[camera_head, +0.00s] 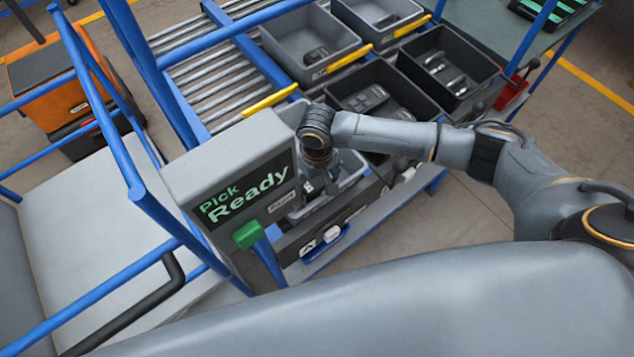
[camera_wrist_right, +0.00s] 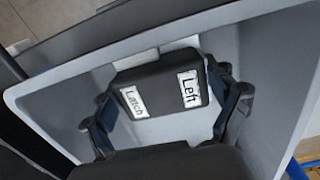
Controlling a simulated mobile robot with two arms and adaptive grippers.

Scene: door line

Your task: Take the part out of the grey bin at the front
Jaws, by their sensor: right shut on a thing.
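The grey bin (camera_head: 354,172) at the front stands behind the sign in the head view, partly hidden by the sign and my right arm. My right gripper (camera_head: 318,184) reaches down into it. In the right wrist view the bin's pale rim and wall (camera_wrist_right: 272,75) surround the gripper. There my right gripper (camera_wrist_right: 170,108) is shut on a black part (camera_wrist_right: 163,88) labelled "Latch" and "Left", with a finger at each side. The part is inside the bin outline; whether it touches the floor I cannot tell. My left gripper is not in view.
A grey sign box (camera_head: 225,165) reading "Pick Ready" with a green button (camera_head: 248,234) stands close left of my right arm. Blue rails and a roller conveyor (camera_head: 205,75) lie left.

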